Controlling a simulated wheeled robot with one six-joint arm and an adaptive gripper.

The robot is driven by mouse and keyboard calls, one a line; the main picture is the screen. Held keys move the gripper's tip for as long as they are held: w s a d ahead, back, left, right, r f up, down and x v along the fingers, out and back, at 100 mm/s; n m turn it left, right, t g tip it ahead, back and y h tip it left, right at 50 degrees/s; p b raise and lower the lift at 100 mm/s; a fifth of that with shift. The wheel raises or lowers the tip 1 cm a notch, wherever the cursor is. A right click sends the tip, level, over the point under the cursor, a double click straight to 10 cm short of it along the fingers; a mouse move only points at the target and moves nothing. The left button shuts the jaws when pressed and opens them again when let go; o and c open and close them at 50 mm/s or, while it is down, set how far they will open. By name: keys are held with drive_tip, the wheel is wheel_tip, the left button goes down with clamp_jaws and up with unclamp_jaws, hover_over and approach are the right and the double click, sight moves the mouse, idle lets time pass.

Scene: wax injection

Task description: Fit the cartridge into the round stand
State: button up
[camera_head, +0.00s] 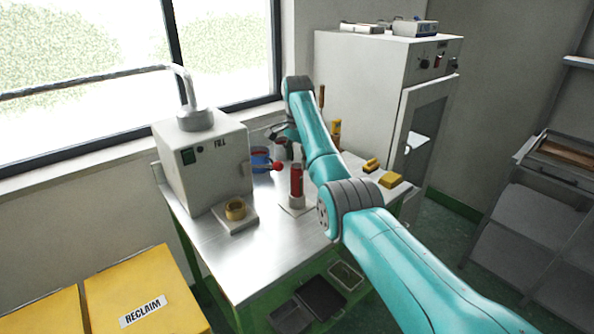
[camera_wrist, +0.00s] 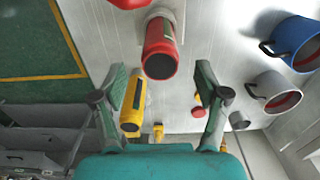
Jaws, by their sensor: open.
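A red cartridge (camera_head: 296,180) with a dark label stands upright in a white round stand (camera_head: 297,203) on a square plate on the bench. In the wrist view the cartridge (camera_wrist: 161,47) shows its dark end, with part of the white stand (camera_wrist: 160,13) behind it. My gripper (camera_wrist: 161,76) is open and empty, its two fingers apart on either side below the cartridge in the picture. In the head view my gripper (camera_head: 284,133) is at the back of the bench, partly hidden by my arm. I see no finger touching the cartridge.
A FILL machine (camera_head: 205,160) stands at the left, with a brass ring (camera_head: 235,209) before it. Blue (camera_wrist: 295,40) and grey (camera_wrist: 274,90) mugs and a yellow cylinder (camera_wrist: 133,103) stand nearby. Yellow blocks (camera_head: 390,180) lie at the right. The bench front (camera_head: 245,265) is clear.

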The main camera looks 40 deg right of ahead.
wheel_tip(320, 180, up, 7)
drive_tip(key=shift+f, duration=0.15)
idle(0.9)
